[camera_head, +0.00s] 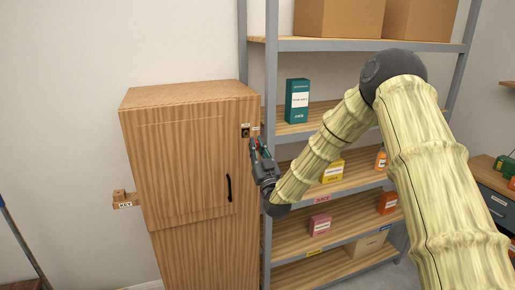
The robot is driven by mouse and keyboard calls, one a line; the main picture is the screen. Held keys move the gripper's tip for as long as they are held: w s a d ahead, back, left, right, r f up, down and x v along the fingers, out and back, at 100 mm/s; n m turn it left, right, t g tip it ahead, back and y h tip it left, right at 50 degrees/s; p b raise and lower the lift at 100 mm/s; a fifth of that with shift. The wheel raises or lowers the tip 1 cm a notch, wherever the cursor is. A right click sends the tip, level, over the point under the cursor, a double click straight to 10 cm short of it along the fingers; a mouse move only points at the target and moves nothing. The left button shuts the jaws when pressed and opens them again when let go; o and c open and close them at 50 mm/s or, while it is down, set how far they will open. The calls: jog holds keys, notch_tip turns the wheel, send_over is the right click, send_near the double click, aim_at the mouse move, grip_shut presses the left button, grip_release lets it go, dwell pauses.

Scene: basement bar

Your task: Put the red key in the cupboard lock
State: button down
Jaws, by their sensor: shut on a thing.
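A tall wooden cupboard (185,165) stands left of centre with its door shut. Its lock (245,132) is a small dark plate high on the right side of the front. My gripper (255,146) is just below and to the right of the lock, its fingers pointing up and left. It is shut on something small. A bit of red shows at the fingers and seems to be the red key, but it is too small to make out. I cannot tell whether it touches the lock.
A black handle (229,188) is on the cupboard door. A small wooden key holder (124,200) juts out at the cupboard's left. A metal-framed shelf unit (272,60) with several boxes, including a teal box (297,101), stands close behind my arm on the right.

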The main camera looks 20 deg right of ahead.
jog(key=shift+w, duration=1.8)
jog(key=shift+w+a+b, duration=0.1)
jog(key=shift+w+b, duration=0.9)
jog(key=shift+w, duration=0.85)
jog(key=shift+w, duration=0.35)
